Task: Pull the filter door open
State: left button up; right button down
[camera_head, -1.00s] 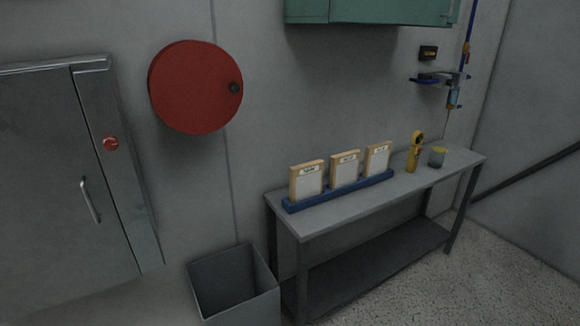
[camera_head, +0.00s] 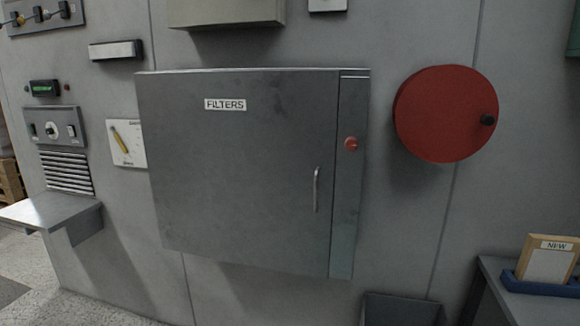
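The filter door (camera_head: 240,160) is the large grey metal front of a wall cabinet in the middle of the view, with a white "FILTERS" label (camera_head: 225,104) near its top. It looks shut. A slim vertical metal handle (camera_head: 316,190) is on its right side. To the right of the door is a narrow grey strip (camera_head: 347,210) with a red button or light (camera_head: 351,144). Neither of my grippers shows in the view.
A red round disc (camera_head: 445,114) is on the wall at right. A grey bin (camera_head: 402,312) stands below it. A bench with a framed card (camera_head: 548,259) is at lower right. A metal shelf (camera_head: 52,211) juts out at left. The wall before the door is unobstructed.

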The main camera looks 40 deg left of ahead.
aim_at(241, 164)
jog(key=u, duration=1.9)
